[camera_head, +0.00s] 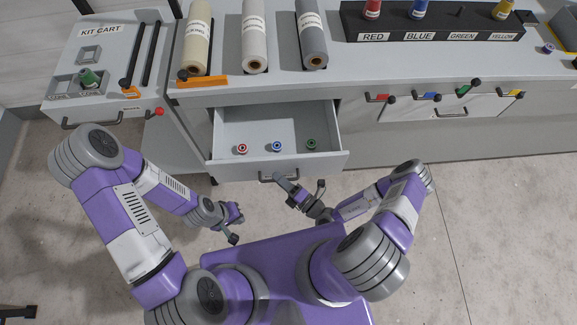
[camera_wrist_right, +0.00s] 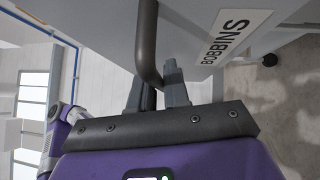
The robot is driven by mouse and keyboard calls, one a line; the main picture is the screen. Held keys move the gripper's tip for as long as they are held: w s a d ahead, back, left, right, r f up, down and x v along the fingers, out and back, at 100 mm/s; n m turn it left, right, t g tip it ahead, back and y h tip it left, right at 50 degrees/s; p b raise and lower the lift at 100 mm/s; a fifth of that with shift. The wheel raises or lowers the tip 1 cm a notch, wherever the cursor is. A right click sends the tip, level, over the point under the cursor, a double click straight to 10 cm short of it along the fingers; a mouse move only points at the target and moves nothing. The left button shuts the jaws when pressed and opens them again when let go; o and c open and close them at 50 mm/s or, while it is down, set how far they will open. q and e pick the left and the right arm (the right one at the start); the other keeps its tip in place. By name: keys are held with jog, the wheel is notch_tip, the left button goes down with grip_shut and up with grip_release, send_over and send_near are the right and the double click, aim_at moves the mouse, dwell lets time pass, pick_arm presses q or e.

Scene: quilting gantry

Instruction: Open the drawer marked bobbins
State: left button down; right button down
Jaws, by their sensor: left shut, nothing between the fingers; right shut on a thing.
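The drawer (camera_head: 322,163) stands pulled out from the bench, with its inside in view. In the right wrist view its front carries a BOBBINS label (camera_wrist_right: 238,38). A red-centred bobbin (camera_head: 241,149), a blue one (camera_head: 276,146) and a green one (camera_head: 311,144) lie in it near the front. My right gripper (camera_head: 281,179) is at the drawer handle (camera_head: 262,178). In the right wrist view its fingers (camera_wrist_right: 160,86) are shut on the dark bar of the handle (camera_wrist_right: 147,45). My left gripper (camera_head: 236,227) is shut and empty, below and left of the drawer.
The kit cart (camera_head: 130,60) stands left of the drawer, with a green spool (camera_head: 88,78) in a compartment. Fabric rolls (camera_head: 256,40) lie on the bench above. A spool rack (camera_head: 430,22) and coloured levers (camera_head: 427,97) are at the right. Floor is clear around my arms.

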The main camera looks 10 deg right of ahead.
jog(key=shift+s+a, duration=0.15)
jog(key=shift+s, duration=0.3)
jog(key=c, duration=1.2)
grip_release()
jog(key=shift+c, duration=0.2)
jog(key=v, duration=0.7)
jog(key=shift+s, duration=0.25)
